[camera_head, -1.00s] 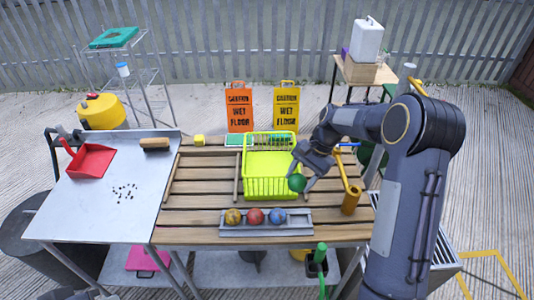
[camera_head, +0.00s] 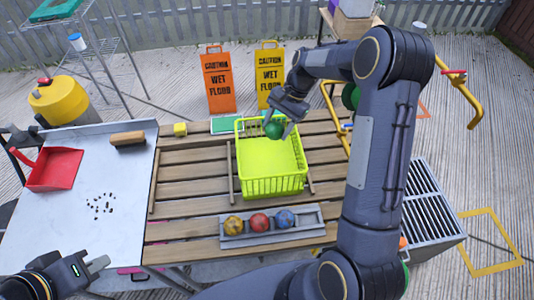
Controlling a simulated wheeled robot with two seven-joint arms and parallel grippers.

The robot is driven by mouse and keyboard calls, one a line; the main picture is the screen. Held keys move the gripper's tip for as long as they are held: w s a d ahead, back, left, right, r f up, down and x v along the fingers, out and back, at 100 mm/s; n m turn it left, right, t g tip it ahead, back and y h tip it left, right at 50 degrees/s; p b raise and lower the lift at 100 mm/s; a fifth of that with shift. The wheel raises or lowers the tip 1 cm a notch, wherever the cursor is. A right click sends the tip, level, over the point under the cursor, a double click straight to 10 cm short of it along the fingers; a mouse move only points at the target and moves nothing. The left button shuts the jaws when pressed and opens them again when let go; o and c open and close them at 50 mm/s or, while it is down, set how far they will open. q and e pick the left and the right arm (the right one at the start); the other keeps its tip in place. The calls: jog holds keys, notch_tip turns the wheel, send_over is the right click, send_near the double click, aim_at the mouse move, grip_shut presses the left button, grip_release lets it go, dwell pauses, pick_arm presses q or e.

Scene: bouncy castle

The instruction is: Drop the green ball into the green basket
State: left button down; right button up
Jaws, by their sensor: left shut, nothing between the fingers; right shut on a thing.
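The green ball (camera_head: 274,129) is held between the fingers of my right gripper (camera_head: 277,123), above the back part of the basket. The green basket (camera_head: 272,187) is a yellow-green open crate on the slatted table, and its visible floor is empty. Part of its back rim is hidden by the ball and gripper. My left gripper (camera_head: 97,264) is low at the left, over the front of the metal sheet, shut and empty.
A grey tray (camera_head: 310,223) with yellow, red and blue balls stands in front of the basket. A red dustpan (camera_head: 54,169), a brush (camera_head: 128,138) and dark crumbs lie on the metal sheet (camera_head: 125,180). Orange (camera_head: 219,85) and yellow (camera_head: 269,72) signs stand behind the table.

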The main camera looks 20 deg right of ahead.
jog(key=shift+f+b, duration=1.45)
jog(key=shift+f, duration=0.9)
jog(key=o, duration=1)
jog(key=shift+o, duration=0.2)
jog(key=shift+r, duration=0.1)
jog(key=v, duration=0.7)
jog(key=shift+r+b, duration=0.35)
jog(key=shift+b, duration=0.05)
jog(key=shift+d, duration=0.1)
